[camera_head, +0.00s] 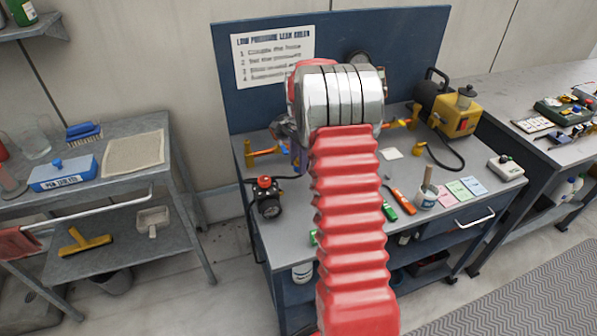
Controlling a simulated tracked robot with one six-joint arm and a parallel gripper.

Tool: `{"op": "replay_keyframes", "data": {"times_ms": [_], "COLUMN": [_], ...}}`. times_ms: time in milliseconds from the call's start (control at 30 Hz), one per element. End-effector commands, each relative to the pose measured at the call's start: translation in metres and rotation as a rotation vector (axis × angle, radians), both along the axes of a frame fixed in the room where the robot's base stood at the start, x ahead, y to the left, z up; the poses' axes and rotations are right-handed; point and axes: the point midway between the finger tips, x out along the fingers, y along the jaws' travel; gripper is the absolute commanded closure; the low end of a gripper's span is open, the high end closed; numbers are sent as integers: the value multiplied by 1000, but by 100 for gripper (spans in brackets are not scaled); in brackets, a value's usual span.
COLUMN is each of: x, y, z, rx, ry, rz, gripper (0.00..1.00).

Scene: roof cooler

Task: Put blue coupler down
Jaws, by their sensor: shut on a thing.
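My gripper (290,138) is above the left part of the workbench, mostly hidden behind my red arm and its metal wrist. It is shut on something. A small blue-violet piece (298,158) shows just below it and appears to be the blue coupler. Most of the coupler is hidden by the arm, and I cannot tell whether it touches the bench. A brass fitting (262,151) with an orange part lies on the bench just left of it.
The workbench (285,225) also holds a black gauge with a red knob (266,197), a yellow pump (456,112), an orange-handled tool (401,202), a cup (426,197) and coloured cards (458,189). A grey cart (150,128) stands left.

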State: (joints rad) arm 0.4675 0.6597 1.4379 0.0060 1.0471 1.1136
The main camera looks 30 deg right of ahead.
Motion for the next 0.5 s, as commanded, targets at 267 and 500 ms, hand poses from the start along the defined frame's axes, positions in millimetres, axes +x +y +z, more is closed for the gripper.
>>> {"op": "replay_keyframes", "data": {"times_ms": [267, 500], "x": [0, 0], "y": [0, 0], "z": [-38, -41], "rx": [1, 0], "ry": [1, -1], "rz": [0, 0], "gripper": [100, 100]}}
